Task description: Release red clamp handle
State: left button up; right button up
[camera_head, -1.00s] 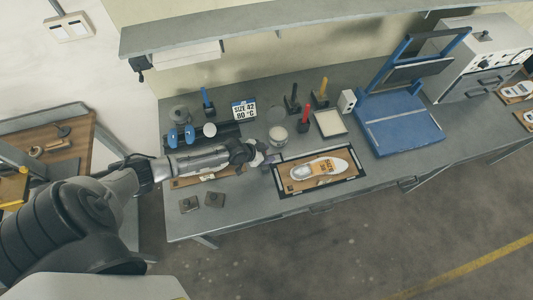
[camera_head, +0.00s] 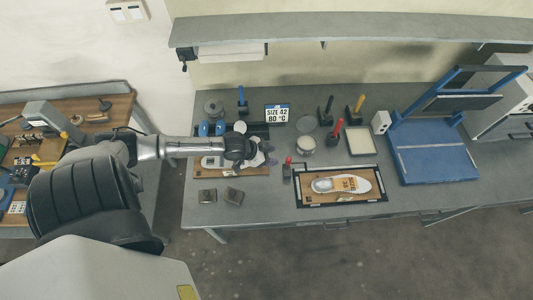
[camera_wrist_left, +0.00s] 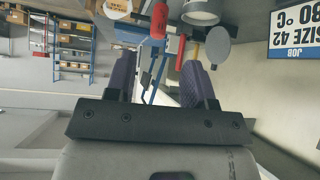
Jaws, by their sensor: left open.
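The red clamp handle (camera_head: 289,160) stands upright on its small dark base at the left end of the framed board (camera_head: 305,199). An orange and white insole (camera_head: 342,184) lies on that board. My left gripper (camera_head: 268,156) is open, just left of the handle and apart from it. In the left wrist view my open fingers (camera_wrist_left: 158,78) have nothing between them. A red handle (camera_wrist_left: 158,20), which looks like the clamp's, shows beyond the fingertips there. My right gripper is in neither view.
A second board (camera_head: 232,170) with an insole lies under my left arm. A red-handled tool (camera_head: 337,128), a pale jar (camera_head: 306,144) and a job sign (camera_head: 277,113) stand behind. The blue press (camera_head: 435,155) is at right. Two small metal blocks (camera_head: 233,197) lie in front.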

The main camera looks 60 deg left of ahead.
pick_arm(q)
jog(key=shift+v, duration=1)
jog(key=s+m+g+y, duration=0.3)
jog(key=s+g+y, duration=0.2)
jog(key=s, duration=0.1)
jog(key=s+d+r+n+p, duration=0.1)
jog(key=s+d+r+p, duration=0.1)
jog(key=d, duration=0.4)
jog(key=s+d+r+n+h+p, duration=0.1)
jog(key=s+d+r+n+p, duration=0.1)
jog(key=s+d+r, duration=0.2)
jog(key=s+d+r+n+h+p, duration=0.1)
jog(key=s+d+r+p, duration=0.2)
jog(key=d+r, duration=0.3)
jog(key=shift+s+d+r, duration=0.3)
jog(key=shift+s+d, duration=0.3)
jog(key=shift+d, duration=0.55)
